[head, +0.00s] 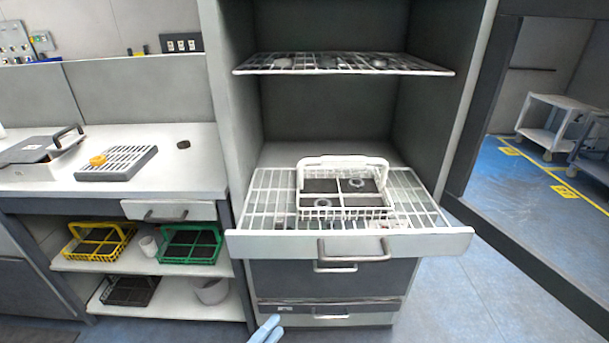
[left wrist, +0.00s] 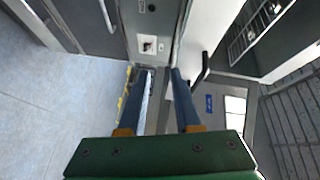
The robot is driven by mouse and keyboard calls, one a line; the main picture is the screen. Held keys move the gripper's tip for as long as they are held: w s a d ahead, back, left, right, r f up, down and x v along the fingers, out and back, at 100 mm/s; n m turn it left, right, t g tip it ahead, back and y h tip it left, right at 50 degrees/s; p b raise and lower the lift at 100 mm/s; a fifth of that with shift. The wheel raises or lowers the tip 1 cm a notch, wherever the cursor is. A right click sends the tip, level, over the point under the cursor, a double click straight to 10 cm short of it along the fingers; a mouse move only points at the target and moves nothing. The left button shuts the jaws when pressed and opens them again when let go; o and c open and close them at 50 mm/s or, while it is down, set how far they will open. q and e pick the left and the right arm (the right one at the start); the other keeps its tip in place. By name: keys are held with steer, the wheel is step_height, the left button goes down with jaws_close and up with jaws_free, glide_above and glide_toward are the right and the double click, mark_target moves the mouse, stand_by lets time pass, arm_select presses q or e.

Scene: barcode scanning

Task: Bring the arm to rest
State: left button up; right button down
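My left gripper (head: 272,324) shows only as pale blue fingertips at the bottom edge of the head view, low in front of the cabinet drawers. In the left wrist view (left wrist: 158,78) its two dark blue fingers stand apart with nothing between them. It touches nothing that I can see. The rest of the left arm is out of the head view. My right gripper is in neither view.
A white basket (head: 345,207) with round items stands on the pulled-out wire shelf (head: 262,208). The counter at left holds a grey rack (head: 117,164). Yellow (head: 98,241) and green (head: 189,244) baskets sit below. Open floor (head: 441,300) lies at right.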

arm_select(q)
steer(key=s+a+f+n+g+y+p, duration=0.1)
steer(key=s+a+f+n+g+y, duration=0.35)
steer(key=f, duration=0.65)
steer(key=s+a+f+n+g+y, duration=0.1)
steer(key=s+a+f+n+y, duration=0.25)
steer(key=a+f+n, duration=0.5)
steer(key=s+f+n+g, duration=0.3)
steer(key=s+f, duration=0.3)
steer(key=s, duration=0.5)
steer(key=s+f+n+g+y+p, duration=0.1)
steer(key=s+f+n+g, duration=0.2)
steer(key=s, duration=0.9)
step_height(320, 180, down, 3)
steer(key=shift+s+d+n+g, duration=0.2)
steer(key=shift+n+g, duration=0.1)
steer(key=shift+g, duration=0.65)
steer(key=shift+w, duration=0.1)
